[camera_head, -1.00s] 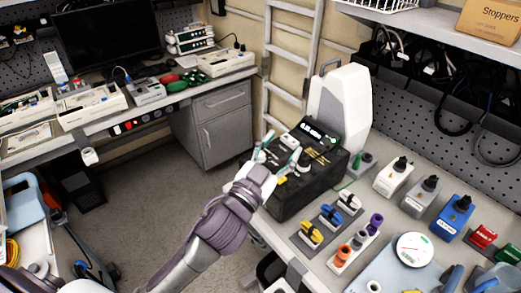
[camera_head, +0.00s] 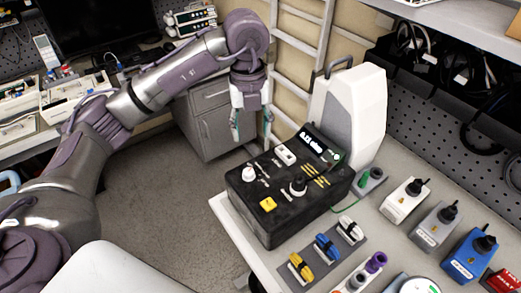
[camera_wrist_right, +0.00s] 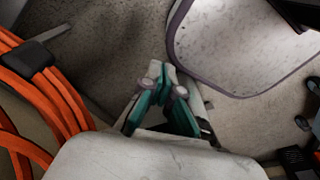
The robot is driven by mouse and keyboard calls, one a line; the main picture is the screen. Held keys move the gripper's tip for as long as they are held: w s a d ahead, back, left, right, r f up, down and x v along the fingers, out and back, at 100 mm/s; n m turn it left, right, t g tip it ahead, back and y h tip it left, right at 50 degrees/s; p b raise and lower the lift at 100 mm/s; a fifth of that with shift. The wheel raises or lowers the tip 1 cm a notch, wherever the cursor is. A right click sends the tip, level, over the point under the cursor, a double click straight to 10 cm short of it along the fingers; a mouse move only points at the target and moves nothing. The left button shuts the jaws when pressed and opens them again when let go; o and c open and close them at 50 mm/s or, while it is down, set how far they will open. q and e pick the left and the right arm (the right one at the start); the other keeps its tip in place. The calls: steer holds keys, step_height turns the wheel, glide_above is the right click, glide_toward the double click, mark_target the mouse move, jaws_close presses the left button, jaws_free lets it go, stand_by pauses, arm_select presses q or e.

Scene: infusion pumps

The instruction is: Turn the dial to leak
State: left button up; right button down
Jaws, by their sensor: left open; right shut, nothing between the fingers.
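A black tester box (camera_head: 290,219) stands on the bench and has a lit display (camera_head: 312,141) at its back edge. On its top are a white knob (camera_head: 249,174) at the left, a dark dial (camera_head: 298,186) near the middle, a yellow button (camera_head: 268,204) and a white switch (camera_head: 285,155). The labels around the knobs are too small to read. My left gripper (camera_head: 252,137) hangs pointing down behind and left of the box, open, empty and apart from it. My right gripper (camera_wrist_right: 163,74) shows only in the right wrist view, shut and empty.
A tall white device (camera_head: 352,105) stands behind the box. Blue and yellow clips (camera_head: 326,246) lie in front, and white, grey and blue units (camera_head: 468,255) stand to the right. A ladder (camera_head: 300,60) leans behind. Orange cables (camera_wrist_right: 45,80) hang in the right wrist view.

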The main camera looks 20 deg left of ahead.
arm_select(q)
steer(key=p, duration=0.1)
glide_toward(249, 171)
steer(key=shift+s+d+f, duration=0.1)
steer(key=shift+s+f, duration=0.35)
steer(key=shift+s, duration=0.2)
steer(key=f, duration=0.2)
steer(key=w+f+p, duration=0.1)
steer(key=f, duration=0.1)
step_height(249, 171, down, 2)
steer(key=shift+f+p, duration=0.25)
steer(key=shift+p, duration=0.25)
steer(key=shift+s+f, duration=0.1)
steer(key=shift+f, duration=0.75)
steer(key=shift+c, duration=0.3)
steer(key=c, duration=0.8)
jaws_close()
arm_select(e)
steer(key=s+r, duration=0.3)
steer(key=shift+d, duration=0.25)
